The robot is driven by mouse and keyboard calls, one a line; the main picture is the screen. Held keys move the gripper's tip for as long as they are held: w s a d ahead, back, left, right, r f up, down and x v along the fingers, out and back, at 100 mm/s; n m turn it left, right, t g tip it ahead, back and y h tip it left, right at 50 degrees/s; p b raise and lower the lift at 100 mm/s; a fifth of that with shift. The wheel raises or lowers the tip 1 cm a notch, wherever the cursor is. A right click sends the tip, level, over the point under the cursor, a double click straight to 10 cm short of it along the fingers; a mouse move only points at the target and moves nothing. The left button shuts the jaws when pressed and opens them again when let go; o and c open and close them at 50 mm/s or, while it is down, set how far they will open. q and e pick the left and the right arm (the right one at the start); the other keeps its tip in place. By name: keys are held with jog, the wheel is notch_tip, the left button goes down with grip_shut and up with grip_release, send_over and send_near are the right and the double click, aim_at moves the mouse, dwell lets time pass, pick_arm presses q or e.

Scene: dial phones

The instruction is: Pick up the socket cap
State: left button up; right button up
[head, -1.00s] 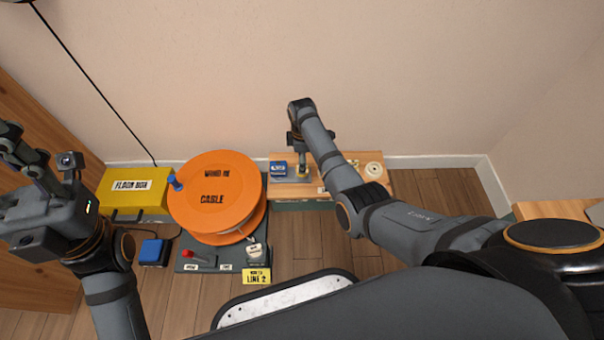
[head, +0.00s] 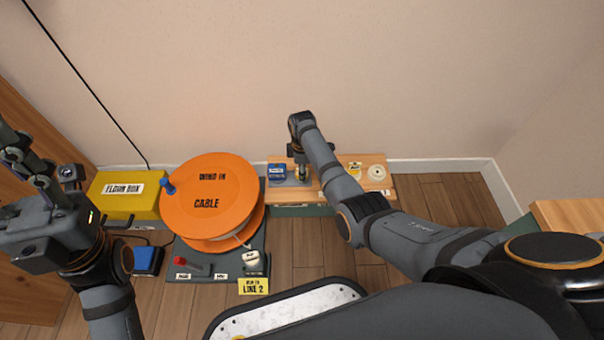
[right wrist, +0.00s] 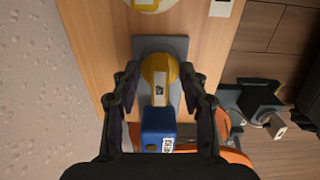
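A yellow round piece with a small label (right wrist: 159,72) sits on a grey plate (right wrist: 177,47) in the right wrist view, against a blue block (right wrist: 158,125). It looks like the socket cap, but I cannot read its label. My right gripper (right wrist: 160,78) is open, one finger on each side of the yellow piece, with gaps showing. In the head view my right gripper (head: 301,163) hangs over the wooden board (head: 330,172) just right of the blue block (head: 277,172) and partly hides the yellow piece. My left gripper (head: 22,160) is raised at the left edge, away from the board.
An orange cable reel (head: 208,193) stands left of the board, with a yellow floor box (head: 128,194) beyond it. A cream round piece (head: 377,172) and yellow tag (head: 355,168) are at the board's right. The wall rises close behind. Floor (head: 440,200) is clear at right.

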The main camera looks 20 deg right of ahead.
jog(key=c, duration=0.3)
jog(key=shift+c, duration=0.2)
notch_tip(320, 180, up, 9)
jog(key=p, duration=0.7)
jog(key=shift+r, duration=0.6)
